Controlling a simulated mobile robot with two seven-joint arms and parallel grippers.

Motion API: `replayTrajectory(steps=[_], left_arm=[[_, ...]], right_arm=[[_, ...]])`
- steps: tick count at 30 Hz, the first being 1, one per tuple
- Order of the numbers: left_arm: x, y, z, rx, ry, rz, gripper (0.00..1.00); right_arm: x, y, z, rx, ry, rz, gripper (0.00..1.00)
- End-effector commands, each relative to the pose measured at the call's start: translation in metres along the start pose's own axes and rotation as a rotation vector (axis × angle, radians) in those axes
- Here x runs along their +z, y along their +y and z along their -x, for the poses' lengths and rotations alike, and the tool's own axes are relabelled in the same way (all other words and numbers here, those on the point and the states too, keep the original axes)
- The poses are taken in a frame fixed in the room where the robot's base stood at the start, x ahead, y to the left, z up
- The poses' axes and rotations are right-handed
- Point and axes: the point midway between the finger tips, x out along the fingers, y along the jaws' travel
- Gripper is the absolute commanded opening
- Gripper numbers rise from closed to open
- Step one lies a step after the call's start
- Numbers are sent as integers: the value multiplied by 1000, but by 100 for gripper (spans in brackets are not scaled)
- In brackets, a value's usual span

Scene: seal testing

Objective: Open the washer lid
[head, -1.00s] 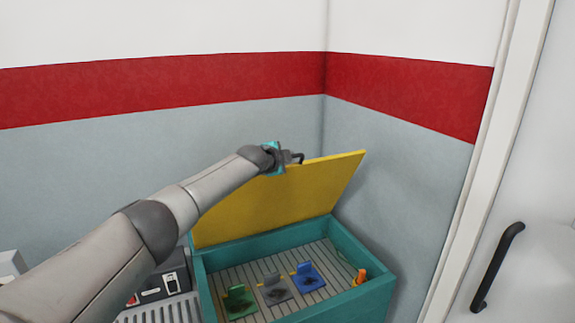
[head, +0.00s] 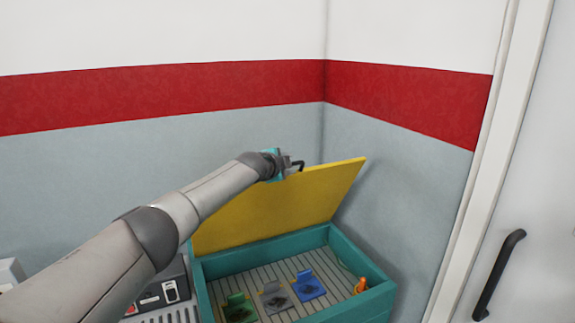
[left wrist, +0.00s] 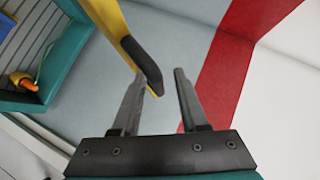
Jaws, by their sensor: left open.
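The washer is a teal box (head: 357,257) with a yellow lid (head: 262,212) that stands raised, tilted up at the back. A dark handle (head: 298,166) sits at the lid's upper edge; it also shows in the left wrist view (left wrist: 143,62). My left gripper (head: 290,163) is at the lid's upper edge, by the handle. In the left wrist view its two fingers (left wrist: 160,82) are apart, with the handle's end close to the left fingertip; I cannot tell if they touch. My right gripper is not in view.
Inside the box, green (head: 239,308), grey (head: 275,297) and blue (head: 309,286) pieces and an orange part (head: 360,285) lie on a slatted floor. A dark device (head: 165,290) stands left of the box. Walls close in behind and right; a door handle (head: 497,275) is at far right.

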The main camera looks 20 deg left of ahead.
Motion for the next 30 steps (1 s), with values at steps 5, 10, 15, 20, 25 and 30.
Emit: replayTrajectory(steps=[5,10,15,20,25,30], left_arm=[[1,2,2,6,-2,-2,46],[1,2,12,7,0,-2,46],[1,1,25,4,-1,-2,46],[1,2,37,3,1,-1,46],[1,1,53,1,-1,-2,46],[1,1,70,0,1,-1,46]], right_arm=[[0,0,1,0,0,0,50],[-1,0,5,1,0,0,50],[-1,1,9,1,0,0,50],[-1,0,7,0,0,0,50],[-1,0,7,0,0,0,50],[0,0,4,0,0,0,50]])
